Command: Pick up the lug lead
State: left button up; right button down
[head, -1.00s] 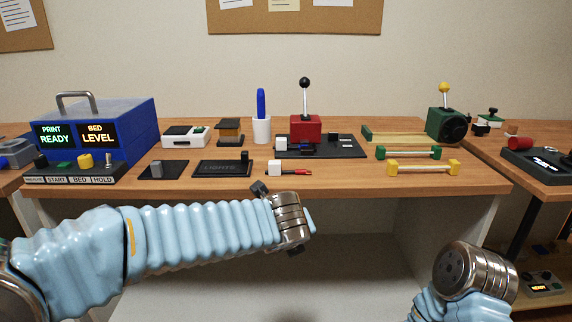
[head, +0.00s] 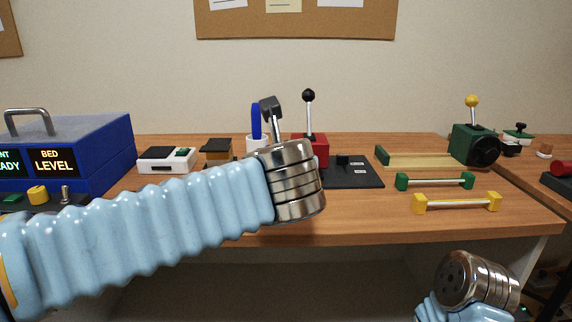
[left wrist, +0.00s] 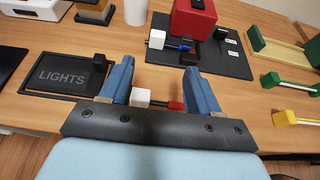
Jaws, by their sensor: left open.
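A small lead with a white block end (left wrist: 140,97) and a red part (left wrist: 176,106) lies on the wooden table in the left wrist view. I take it to be the lug lead. My left gripper (left wrist: 158,68) is open, its two blue fingers on either side of the lead's line of sight and nothing held between them.
A black LIGHTS panel (left wrist: 62,76) lies left of the lead. Beyond it is a black plate (left wrist: 222,62) with a red lever box (left wrist: 193,18) and another white block (left wrist: 157,39). Green-ended (head: 434,182) and yellow-ended (head: 457,204) bars lie to the right.

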pick_arm(q)
jog(key=x, duration=0.8)
jog(key=shift+w, duration=0.3)
jog(key=x, duration=0.5)
jog(key=shift+w+a+f, duration=0.15)
jog(key=shift+w+a, duration=0.05)
jog(key=shift+w, duration=0.05)
grip_shut()
